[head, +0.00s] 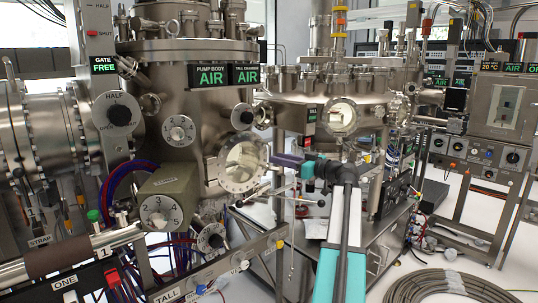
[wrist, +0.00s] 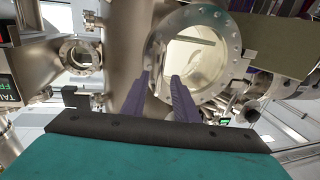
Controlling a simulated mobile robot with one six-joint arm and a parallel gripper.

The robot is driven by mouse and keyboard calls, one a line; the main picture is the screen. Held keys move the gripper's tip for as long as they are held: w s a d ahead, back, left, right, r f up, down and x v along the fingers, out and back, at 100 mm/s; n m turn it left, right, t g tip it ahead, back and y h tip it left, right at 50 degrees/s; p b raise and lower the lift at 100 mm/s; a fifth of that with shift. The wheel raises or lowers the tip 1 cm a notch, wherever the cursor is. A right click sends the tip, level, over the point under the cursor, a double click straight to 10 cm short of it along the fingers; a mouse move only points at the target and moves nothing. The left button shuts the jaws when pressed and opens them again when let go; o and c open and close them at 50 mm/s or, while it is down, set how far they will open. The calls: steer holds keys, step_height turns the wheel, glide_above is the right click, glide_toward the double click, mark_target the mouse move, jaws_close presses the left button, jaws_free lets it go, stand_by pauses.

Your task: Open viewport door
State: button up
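The viewport (head: 243,163) is a round, bolted metal flange with a pale centre on the front of the tall chamber. It shows large at the top of the wrist view (wrist: 234,68); I cannot tell whether its door is shut or ajar. My gripper (head: 274,158) is just right of the viewport in the head view. In the wrist view, its two purple fingers (wrist: 161,76) stand apart, tips near the flange's left edge. I see nothing clearly held between them. Any door handle there is too small to make out.
The tall chamber (head: 185,110) carries numbered dials and green AIR signs. A second chamber with a round port (head: 342,117) stands behind my arm. A metal rail (head: 215,268) runs below the viewport. A coiled hose (head: 450,287) lies on the floor at right.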

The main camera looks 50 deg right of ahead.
mark_target(259, 154)
steer(key=shift+w+a+p, duration=0.2)
steer(key=shift+w+p, duration=0.15)
steer(key=shift+w, duration=0.9)
steer(key=shift+w+a+p, duration=0.15)
steer(key=shift+w+p, duration=0.15)
steer(key=shift+w, duration=0.95)
jaws_close()
steer(key=shift+s+a, duration=0.1)
steer(key=shift+a, duration=0.3)
steer(key=shift+d, duration=0.3)
